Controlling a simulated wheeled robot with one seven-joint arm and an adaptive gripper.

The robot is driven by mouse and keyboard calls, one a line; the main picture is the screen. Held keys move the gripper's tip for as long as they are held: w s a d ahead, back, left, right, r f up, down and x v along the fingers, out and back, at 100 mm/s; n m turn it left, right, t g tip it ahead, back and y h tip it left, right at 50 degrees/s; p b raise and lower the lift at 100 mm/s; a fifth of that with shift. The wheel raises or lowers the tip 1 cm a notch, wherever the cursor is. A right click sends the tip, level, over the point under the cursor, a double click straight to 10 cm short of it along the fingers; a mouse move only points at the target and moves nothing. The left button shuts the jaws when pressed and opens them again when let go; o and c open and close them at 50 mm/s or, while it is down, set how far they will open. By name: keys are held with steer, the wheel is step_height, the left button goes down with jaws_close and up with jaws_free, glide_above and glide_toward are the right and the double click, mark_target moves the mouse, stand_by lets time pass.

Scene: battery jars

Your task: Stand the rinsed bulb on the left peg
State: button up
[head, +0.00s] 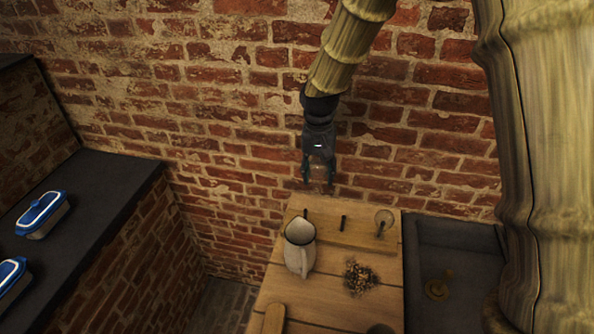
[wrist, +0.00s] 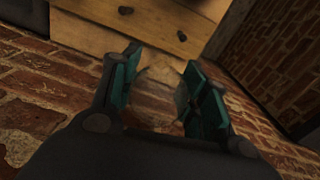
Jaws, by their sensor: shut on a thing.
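My gripper (head: 318,182) points down above the back edge of the wooden worktop, in front of the brick wall. It is shut on a clear glass bulb (wrist: 158,88), which shows only faintly between the teal finger pads in the wrist view. The left peg (head: 305,214) is a short dark post at the back left of the worktop, below my gripper and apart from it. A second dark peg (head: 343,221) stands to its right. Another clear glass bulb (head: 384,218) is at the right end of the row. Two pegs also show in the wrist view.
A pale jug (head: 299,248) stands just in front of the left peg. A dark brown heap (head: 358,277) lies to its right. A dark sink (head: 455,248) adjoins the worktop on the right. Blue-lidded boxes (head: 42,214) sit on the dark left counter.

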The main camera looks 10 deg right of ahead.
mark_target(306, 211)
steer(key=shift+s+a+r+p, duration=0.35)
steer(key=shift+s+a+p, duration=0.15)
steer(key=shift+p, duration=0.85)
steer(key=shift+s+a+r+p, duration=0.35)
steer(key=shift+a+p, duration=0.25)
steer(key=shift+p, duration=0.7)
steer(key=shift+s+a+f+n+p, duration=0.2)
steer(key=shift+s+a+n+p, duration=0.15)
steer(key=shift+a+p, duration=0.5)
steer(key=shift+d+f, duration=0.15)
steer(key=shift+f, duration=0.05)
steer(key=shift+f+b, duration=3.55)
steer(key=shift+f, duration=2.55)
steer(key=o, duration=0.9)
steer(key=shift+c, duration=0.2)
